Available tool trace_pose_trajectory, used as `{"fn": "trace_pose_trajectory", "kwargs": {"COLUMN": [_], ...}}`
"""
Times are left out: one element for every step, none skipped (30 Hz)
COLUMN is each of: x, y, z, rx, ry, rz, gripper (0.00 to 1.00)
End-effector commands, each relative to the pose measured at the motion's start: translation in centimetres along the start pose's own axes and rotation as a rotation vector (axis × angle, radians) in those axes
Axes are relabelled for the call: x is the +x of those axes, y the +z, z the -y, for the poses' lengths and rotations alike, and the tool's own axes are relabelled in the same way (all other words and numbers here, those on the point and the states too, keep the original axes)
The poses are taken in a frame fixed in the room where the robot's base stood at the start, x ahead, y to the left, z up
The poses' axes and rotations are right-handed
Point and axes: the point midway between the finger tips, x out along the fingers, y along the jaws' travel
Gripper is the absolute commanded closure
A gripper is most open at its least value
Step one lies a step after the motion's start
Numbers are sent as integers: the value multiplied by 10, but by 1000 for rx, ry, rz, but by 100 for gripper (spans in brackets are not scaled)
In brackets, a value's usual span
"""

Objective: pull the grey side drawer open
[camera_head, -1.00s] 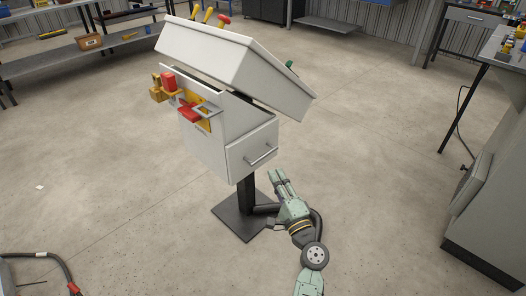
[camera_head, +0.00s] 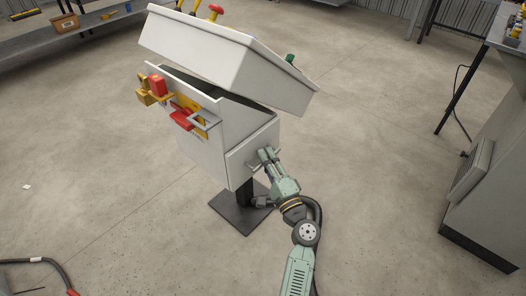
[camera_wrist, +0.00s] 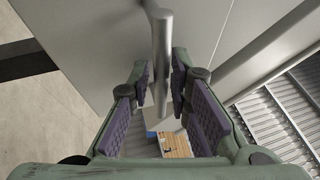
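The side drawer's pale grey front (camera_head: 239,168) is on the right side of the light grey cabinet (camera_head: 207,150), and it looks closed. Its bar handle (camera_head: 250,165) is partly hidden by my gripper (camera_head: 266,154). In the wrist view the handle (camera_wrist: 162,55) runs between the purple pads of my gripper (camera_wrist: 161,85). The fingers are open, one on each side of the bar. I see a narrow gap at the left pad; contact at the right pad is unclear. The drawer front (camera_wrist: 105,45) fills the upper left there.
The cabinet has an overhanging sloped lid (camera_head: 225,65) and stands on a dark base plate (camera_head: 240,217). Red and yellow lockout parts (camera_head: 180,116) hang on its front. A grey machine (camera_head: 490,195) stands at the right. The floor between is clear.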

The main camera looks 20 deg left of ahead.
Motion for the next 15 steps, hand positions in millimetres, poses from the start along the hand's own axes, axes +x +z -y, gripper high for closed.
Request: {"fn": "trace_pose_trajectory", "kwargs": {"x": [0,0,0,0,0,0,0,0,0,0,0,0,0,0,0], "y": [0,0,0,0,0,0,0,0,0,0,0,0,0,0,0], "z": [0,0,0,0,0,0,0,0,0,0,0,0,0,0,0], "rx": [0,0,0,0,0,0,0,0,0,0,0,0,0,0,0], "ry": [0,0,0,0,0,0,0,0,0,0,0,0,0,0,0], "rz": [0,0,0,0,0,0,0,0,0,0,0,0,0,0,0], "gripper": [82,82,82,82,82,82,82,82,85,87,89,91,93,95,98]}}
